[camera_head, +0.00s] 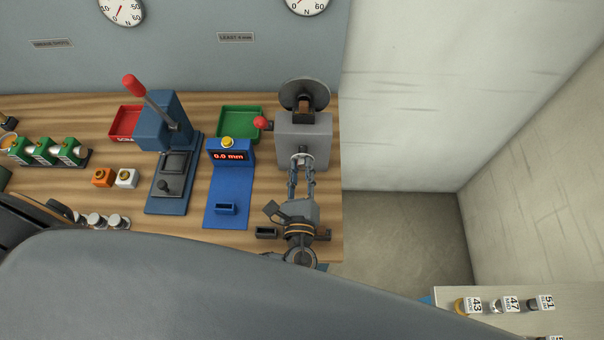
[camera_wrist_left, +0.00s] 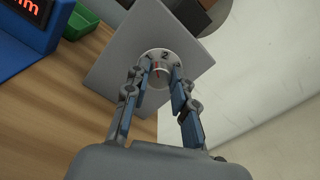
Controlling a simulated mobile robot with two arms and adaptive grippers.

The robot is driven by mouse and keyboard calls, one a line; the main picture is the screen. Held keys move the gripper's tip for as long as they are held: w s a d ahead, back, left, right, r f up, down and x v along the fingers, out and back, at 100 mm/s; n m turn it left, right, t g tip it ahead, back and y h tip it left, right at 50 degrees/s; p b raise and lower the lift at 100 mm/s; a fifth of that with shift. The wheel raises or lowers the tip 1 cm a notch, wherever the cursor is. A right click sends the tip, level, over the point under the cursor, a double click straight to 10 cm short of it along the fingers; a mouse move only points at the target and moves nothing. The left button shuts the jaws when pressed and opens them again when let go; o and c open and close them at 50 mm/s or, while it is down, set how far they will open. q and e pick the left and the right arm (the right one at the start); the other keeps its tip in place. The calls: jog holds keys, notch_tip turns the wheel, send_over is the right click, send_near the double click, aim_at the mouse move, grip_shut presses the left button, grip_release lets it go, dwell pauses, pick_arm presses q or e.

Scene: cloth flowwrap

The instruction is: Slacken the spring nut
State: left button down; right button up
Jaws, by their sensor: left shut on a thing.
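The spring nut (camera_wrist_left: 158,74) is a small round metal knob with a red mark, set in a pale numbered ring on the front of a grey box (camera_head: 318,130). The numbers 1 and 2 can be read on the ring in the left wrist view. My left gripper (camera_head: 302,167) reaches the box from the front, its two fingers on either side of the nut. In the left wrist view my left gripper (camera_wrist_left: 159,78) is shut on the nut, and the fingertips cover its sides. My right gripper is in neither view.
The box carries a red-knobbed lever (camera_head: 262,122) and a dark disc (camera_head: 304,95). Left of it stand a blue gauge (camera_head: 229,188) reading 0.0 mm, a green tray (camera_head: 240,120) and a blue press (camera_head: 165,120). The bench's right edge is close to the box.

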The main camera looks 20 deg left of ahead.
pick_arm(q)
jog(key=n+b, duration=0.5)
jog(key=b, duration=0.1)
jog(key=n+b, duration=0.3)
jog(key=shift+a+f+n, duration=0.1)
jog(key=shift+f+n, duration=0.2)
jog(key=shift+f, duration=0.1)
jog(key=shift+n+b, duration=5.4)
jog(key=shift+b, duration=0.95)
jog(key=shift+r, duration=0.1)
jog(key=c, duration=1.1)
grip_release()
jog(key=shift+r, duration=0.1)
